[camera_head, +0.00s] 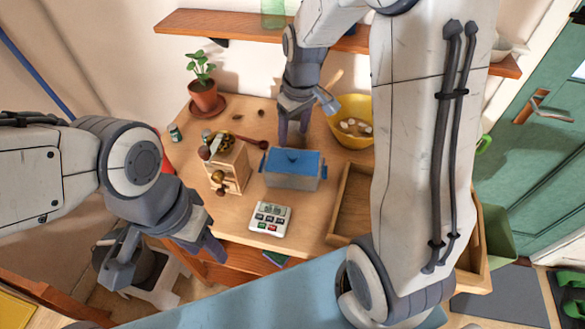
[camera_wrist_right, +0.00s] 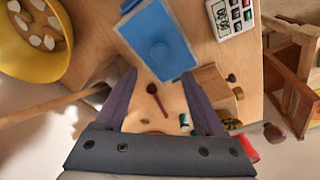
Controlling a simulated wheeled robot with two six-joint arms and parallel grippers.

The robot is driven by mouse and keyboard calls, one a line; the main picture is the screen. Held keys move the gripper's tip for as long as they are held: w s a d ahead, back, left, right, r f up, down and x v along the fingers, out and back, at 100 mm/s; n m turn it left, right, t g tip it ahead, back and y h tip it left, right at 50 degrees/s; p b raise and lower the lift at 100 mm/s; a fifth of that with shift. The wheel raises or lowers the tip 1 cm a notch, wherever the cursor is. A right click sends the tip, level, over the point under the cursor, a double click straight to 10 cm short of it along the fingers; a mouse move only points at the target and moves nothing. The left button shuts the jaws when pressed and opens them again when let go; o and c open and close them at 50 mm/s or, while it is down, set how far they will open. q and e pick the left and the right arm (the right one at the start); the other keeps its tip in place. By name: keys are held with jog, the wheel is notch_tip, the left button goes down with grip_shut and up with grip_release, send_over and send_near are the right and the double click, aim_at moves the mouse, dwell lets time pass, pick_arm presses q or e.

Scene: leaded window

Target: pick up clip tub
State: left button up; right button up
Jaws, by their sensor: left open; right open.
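No label shows which thing is the clip tub. A grey-blue box with a blue lid (camera_head: 292,171) stands mid-table; its lid (camera_wrist_right: 160,42) also shows in the right wrist view, just beyond my right fingertips. A small green-and-white can (camera_head: 175,133) stands at the table's left edge, and it shows small between the fingers in the right wrist view (camera_wrist_right: 185,122). My right gripper (camera_head: 292,140) is open and empty, pointing down behind the blue-lidded box. My left gripper (camera_head: 208,250) hangs at the table's front left edge, apart from these things; its jaws are open.
A yellow bowl (camera_head: 343,137) with pale pieces stands right of my right gripper. A wooden grinder-like box (camera_head: 229,170), a potted plant (camera_head: 206,97) and a keypad device (camera_head: 269,219) share the table. A wooden tray (camera_head: 345,205) lies right, partly behind my right arm.

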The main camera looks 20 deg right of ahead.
aim_at(293, 154)
notch_tip(293, 154, down, 6)
jog(key=shift+s+r+p, duration=0.1)
jog(key=shift+s+p, duration=0.05)
jog(key=shift+p, duration=0.65)
jog(key=shift+f, duration=0.35)
grip_shut()
